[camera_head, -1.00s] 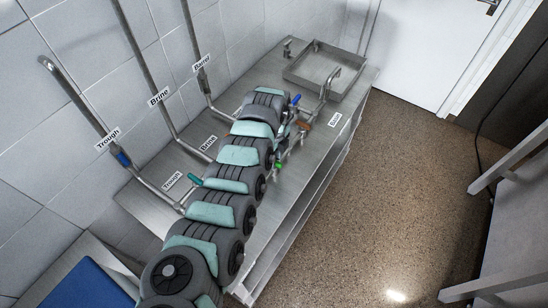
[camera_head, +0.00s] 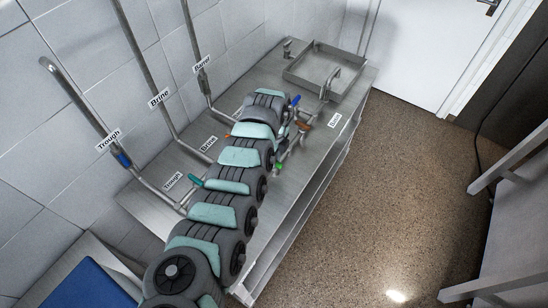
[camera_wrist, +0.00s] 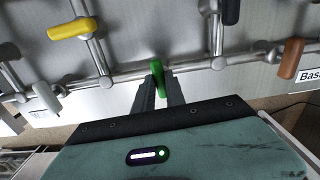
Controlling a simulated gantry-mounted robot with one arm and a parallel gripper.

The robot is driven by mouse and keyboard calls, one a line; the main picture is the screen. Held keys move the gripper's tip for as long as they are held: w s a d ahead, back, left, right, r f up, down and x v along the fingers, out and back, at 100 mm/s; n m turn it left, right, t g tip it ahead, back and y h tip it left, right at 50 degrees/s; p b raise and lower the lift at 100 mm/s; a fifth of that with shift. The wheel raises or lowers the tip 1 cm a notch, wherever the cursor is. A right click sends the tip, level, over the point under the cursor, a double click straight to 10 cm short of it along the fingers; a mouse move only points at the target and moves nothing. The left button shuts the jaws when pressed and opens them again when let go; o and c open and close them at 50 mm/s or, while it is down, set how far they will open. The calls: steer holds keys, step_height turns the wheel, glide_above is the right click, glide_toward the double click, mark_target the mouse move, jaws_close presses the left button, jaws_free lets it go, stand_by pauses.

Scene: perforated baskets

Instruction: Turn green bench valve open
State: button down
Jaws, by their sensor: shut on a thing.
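The green bench valve has a bright green lever handle (camera_wrist: 157,78) at the middle of the wrist view. It stands roughly across the horizontal metal pipe (camera_wrist: 194,67). My gripper (camera_wrist: 158,92) is shut on the green handle, with one dark finger on each side of it. In the head view only a small bit of green (camera_head: 279,166) shows beside my arm, which hides my gripper and most of the pipework there.
Nearby handles are yellow (camera_wrist: 70,28), white (camera_wrist: 46,97), brown (camera_wrist: 291,58) and black (camera_wrist: 231,10). A blue handle (camera_head: 295,100) shows past my arm. The metal bench (camera_head: 300,175) carries pipes along the wall and a square basin (camera_head: 290,75). Open floor lies right.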

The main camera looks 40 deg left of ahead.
steer(key=n+p, duration=0.1)
steer(key=n, duration=0.2)
steer(key=shift+r+p, duration=0.2)
steer(key=shift+p, duration=0.2)
steer(key=shift+f+n, duration=0.15)
steer(key=shift+n, duration=0.75)
steer(key=n, duration=0.2)
steer(key=shift+w+n, duration=0.1)
steer(key=shift+n, duration=0.3)
steer(key=n+b, duration=0.1)
steer(key=n, duration=0.4)
steer(key=shift+n+b, duration=0.55)
steer(key=shift+n, duration=1.85)
steer(key=c, duration=1.4)
jaws_free()
